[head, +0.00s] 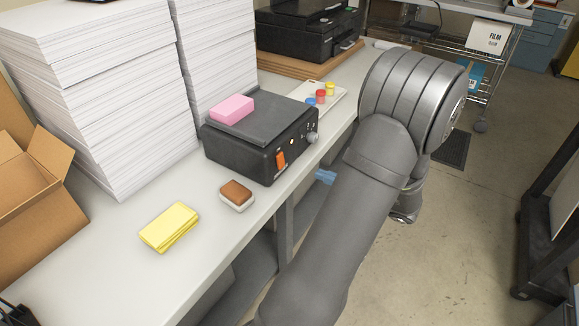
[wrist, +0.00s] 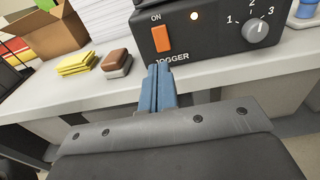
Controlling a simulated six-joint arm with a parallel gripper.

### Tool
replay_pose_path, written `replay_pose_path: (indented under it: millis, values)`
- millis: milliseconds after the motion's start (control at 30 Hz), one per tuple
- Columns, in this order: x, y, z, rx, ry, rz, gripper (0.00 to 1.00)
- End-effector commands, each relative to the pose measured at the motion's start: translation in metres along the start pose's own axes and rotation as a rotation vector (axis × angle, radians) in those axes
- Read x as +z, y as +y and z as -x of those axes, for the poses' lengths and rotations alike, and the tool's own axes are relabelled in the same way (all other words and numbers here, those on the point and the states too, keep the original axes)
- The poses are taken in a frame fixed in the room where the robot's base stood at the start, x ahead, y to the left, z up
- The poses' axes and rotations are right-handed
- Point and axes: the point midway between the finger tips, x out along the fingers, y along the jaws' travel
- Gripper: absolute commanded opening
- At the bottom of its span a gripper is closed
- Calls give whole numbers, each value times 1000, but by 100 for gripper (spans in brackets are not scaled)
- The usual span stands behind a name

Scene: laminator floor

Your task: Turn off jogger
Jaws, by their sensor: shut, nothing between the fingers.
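The jogger (head: 262,140) is a black box on the bench, with a pink block (head: 232,109) on top. Its front has an orange rocker switch (head: 280,160), also in the wrist view (wrist: 161,38), with "ON" printed above it. Which way the rocker is tilted I cannot tell. A small lamp (wrist: 194,16) beside it glows pale amber. A knob (wrist: 256,31) marked 1, 2, 3 is to the right. My gripper (wrist: 160,74), with blue fingers, is shut and empty. In the head view it (head: 325,177) is in front of the jogger, apart from the switch.
A brown-and-white block (head: 236,195) and yellow cloths (head: 169,227) lie left of the jogger on the bench. Tall paper stacks (head: 100,90) stand behind. A tray with small coloured pots (head: 320,97) and a black printer (head: 305,32) are farther along. The aisle floor is open.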

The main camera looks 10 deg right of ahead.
Motion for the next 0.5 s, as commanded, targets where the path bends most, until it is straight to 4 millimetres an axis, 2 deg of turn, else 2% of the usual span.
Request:
replay_pose_path:
  millis: [33,100,200,500]
  values:
    - [2,0,11,-7,32,3,0]
    - [2,1,22,-8,70,1,0]
    - [1,2,31,-9,102,-3,0]
    - [1,3,33,-9,111,-5,0]
